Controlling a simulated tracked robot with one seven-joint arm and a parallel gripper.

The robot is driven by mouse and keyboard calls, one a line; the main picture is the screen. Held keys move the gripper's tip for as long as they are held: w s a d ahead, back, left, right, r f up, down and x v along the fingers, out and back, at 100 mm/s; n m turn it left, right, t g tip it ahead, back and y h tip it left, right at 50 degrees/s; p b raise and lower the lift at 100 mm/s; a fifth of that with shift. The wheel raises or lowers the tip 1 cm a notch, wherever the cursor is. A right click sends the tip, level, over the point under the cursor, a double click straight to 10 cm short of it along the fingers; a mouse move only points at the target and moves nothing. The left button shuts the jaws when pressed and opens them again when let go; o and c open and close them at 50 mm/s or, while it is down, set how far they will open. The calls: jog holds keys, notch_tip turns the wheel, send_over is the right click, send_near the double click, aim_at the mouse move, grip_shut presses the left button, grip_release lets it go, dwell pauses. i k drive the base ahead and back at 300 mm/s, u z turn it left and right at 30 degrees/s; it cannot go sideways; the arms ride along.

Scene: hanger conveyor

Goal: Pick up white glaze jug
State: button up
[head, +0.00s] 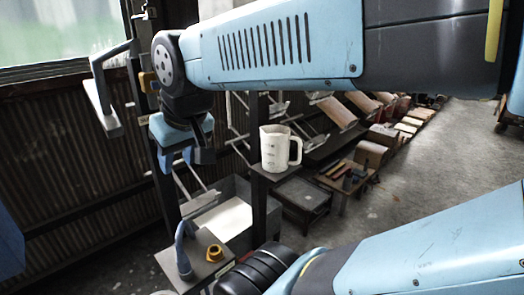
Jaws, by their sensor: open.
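The white glaze jug (274,150) stands upright on a small dark shelf (268,172) near the middle of the head view. It has dark markings on its side, and its handle is on the right. My gripper (207,154) hangs from the blue arm just left of the jug. Its dark jaw part reaches toward the jug, and a gap seems to show between them. The fingertips are small and partly hidden behind the wrist. The gripper is open and holds nothing that I can see.
Below stands a grey bin (236,220) with white contents. A box top with an orange nut-shaped part (214,253) is at the front. A dark post supports the shelf. Racks with boards and a low table (345,180) stand behind. Open floor (450,150) lies right.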

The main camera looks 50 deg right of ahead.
aim_at(275, 139)
jog(key=z, duration=0.15)
jog(key=k, duration=1.3)
jog(key=z, duration=1.6)
jog(key=i, duration=1.05)
jog(key=u, duration=0.05)
